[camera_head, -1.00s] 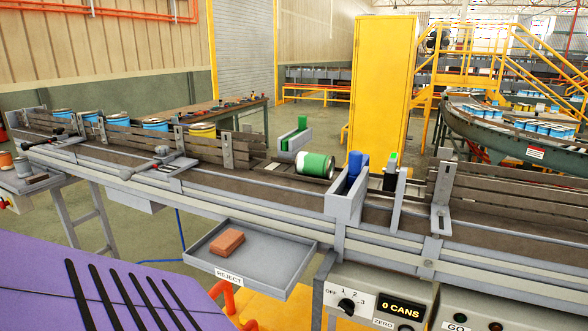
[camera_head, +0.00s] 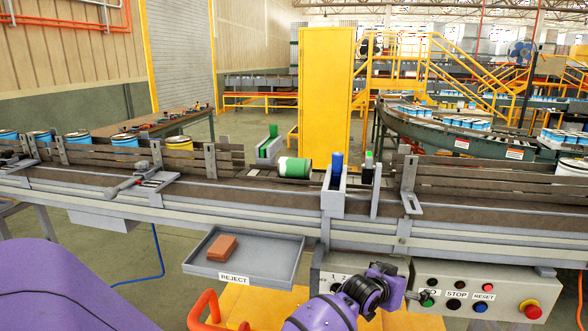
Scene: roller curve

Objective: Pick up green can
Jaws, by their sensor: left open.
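The green can (camera_head: 294,168) lies on its side on the conveyor (camera_head: 262,194), with a pale band near its left end. It sits left of a grey bracket with a blue cylinder (camera_head: 337,165). My left gripper (camera_head: 411,298) is low in the picture, at the end of a purple and black wrist, in front of the control panel. It is open and small in view, nearer to me than the can and well apart from it. Nothing shows between its fingers. My right gripper is not in view.
A grey reject tray (camera_head: 270,262) with a brown block (camera_head: 222,248) hangs in front of the conveyor. The control panel (camera_head: 455,275) has several buttons. A metal bracket (camera_head: 409,180) and side rails stand along the belt. Several cans stand farther left. A yellow cabinet (camera_head: 325,100) stands behind.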

